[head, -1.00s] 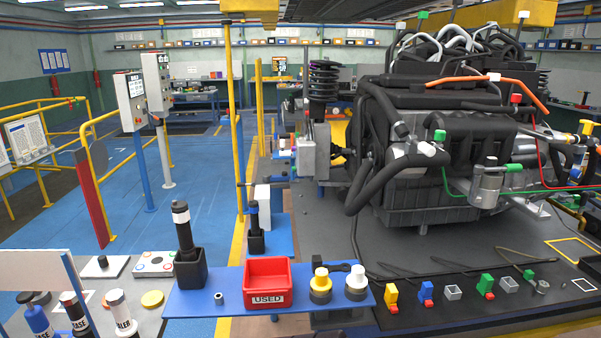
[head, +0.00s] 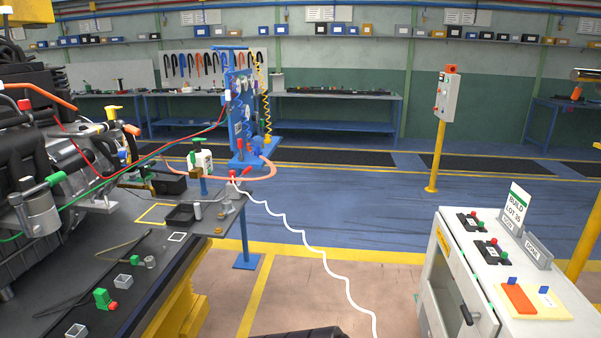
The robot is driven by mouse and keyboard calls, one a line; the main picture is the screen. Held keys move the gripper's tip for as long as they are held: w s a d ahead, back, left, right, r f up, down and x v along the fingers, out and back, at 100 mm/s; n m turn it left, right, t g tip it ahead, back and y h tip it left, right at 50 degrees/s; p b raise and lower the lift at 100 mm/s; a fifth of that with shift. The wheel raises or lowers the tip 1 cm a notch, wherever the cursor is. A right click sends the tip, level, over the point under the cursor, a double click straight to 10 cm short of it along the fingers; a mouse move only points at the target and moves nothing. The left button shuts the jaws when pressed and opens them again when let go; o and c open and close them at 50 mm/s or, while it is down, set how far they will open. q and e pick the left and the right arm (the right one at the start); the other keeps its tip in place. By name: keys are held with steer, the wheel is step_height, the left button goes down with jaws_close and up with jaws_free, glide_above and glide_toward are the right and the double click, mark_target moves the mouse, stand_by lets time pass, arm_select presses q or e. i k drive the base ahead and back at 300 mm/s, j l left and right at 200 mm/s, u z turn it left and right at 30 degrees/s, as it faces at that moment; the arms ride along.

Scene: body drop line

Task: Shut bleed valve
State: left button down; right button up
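No part is labelled as the bleed valve, so I cannot tell which one it is. At the left, a grey cylindrical canister (head: 40,215) on the engine carries a green lever handle (head: 42,186). A small red-handled fitting (head: 234,176) is at the bench's far corner, where a white coiled hose starts. A blue service panel (head: 241,105) with gauges and hoses stands behind the bench, with small red handles near its foot (head: 243,152). Neither of my grippers shows.
The dark bench (head: 130,240) with small trays and connectors fills the left. A white coiled hose (head: 318,255) hangs to the floor. A white cabinet (head: 490,290) with switches stands right. Between them the floor (head: 350,275) is mostly free. A yellow-posted control box (head: 441,120) stands behind.

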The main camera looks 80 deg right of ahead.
mark_target(249, 168)
steer(key=l+z, duration=0.1)
steer(key=z, duration=0.85)
steer(key=i+z, duration=0.15)
steer(key=z, duration=0.85)
steer(key=i+z, duration=0.1)
steer(key=z, duration=0.35)
steer(key=i+j+z, duration=0.1)
steer(key=i, duration=0.3)
steer(key=i+j+z, duration=0.1)
steer(key=i+j, duration=0.25)
steer(key=i, duration=0.05)
